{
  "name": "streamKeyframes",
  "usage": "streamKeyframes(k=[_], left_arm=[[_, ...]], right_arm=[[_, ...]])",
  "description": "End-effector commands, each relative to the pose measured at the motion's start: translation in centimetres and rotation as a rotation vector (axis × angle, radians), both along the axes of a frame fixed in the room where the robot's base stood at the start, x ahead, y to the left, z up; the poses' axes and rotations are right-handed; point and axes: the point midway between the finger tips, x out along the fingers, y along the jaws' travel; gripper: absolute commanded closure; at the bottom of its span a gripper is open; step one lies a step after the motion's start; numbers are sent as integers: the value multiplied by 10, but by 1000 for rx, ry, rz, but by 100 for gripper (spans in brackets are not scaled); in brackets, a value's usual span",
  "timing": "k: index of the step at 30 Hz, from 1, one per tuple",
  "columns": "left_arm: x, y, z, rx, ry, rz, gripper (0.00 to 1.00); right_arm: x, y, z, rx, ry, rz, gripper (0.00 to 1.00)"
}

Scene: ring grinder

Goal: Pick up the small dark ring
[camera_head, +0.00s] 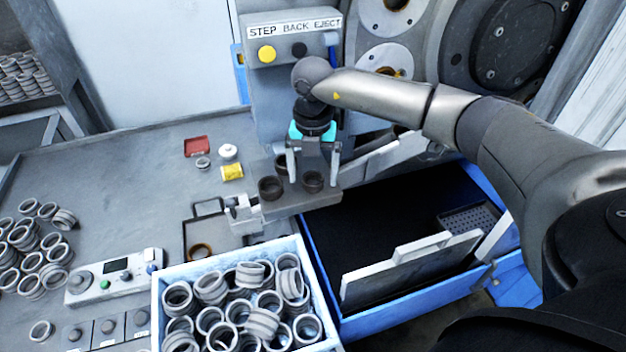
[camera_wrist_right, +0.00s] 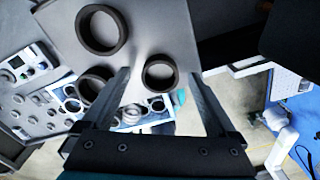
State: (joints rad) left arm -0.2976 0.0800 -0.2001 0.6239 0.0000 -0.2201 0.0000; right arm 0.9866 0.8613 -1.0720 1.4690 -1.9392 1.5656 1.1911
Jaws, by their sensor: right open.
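The small dark ring (camera_wrist_right: 145,73) lies on a light grey plate (camera_wrist_right: 160,25), between my right fingertips in the wrist view, with a gap on both sides. In the head view a dark ring that appears to be the same one (camera_head: 312,188) stands at the plate's right part. Two other dark rings are on the plate: a larger one (camera_wrist_right: 84,29) and another (camera_wrist_right: 84,90) partly behind a finger. My right gripper (camera_head: 312,172) points down over the plate, open and empty. My left gripper is not in view.
A box of steel rings (camera_head: 160,300) stands in front, with a button panel (camera_head: 115,277) to its left. A blue-edged bin (camera_head: 375,325) lies right of the plate. The STEP BACK EJECT box (camera_head: 290,45) is behind my wrist.

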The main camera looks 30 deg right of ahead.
Motion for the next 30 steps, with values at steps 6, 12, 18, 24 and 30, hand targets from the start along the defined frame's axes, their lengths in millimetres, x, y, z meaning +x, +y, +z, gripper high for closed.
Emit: streamKeyframes(k=[6,12,18,24,30], left_arm=[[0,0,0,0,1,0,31],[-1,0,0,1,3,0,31],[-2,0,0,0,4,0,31],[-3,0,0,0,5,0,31],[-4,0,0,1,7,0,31]], right_arm=[[0,0,-1,-1,-1,0,7],[0,0,-1,-1,-1,0,27],[0,0,-1,-1,-1,0,50],[0,0,-1,-1,-1,0,72],[0,0,-1,-1,-1,0,94]])
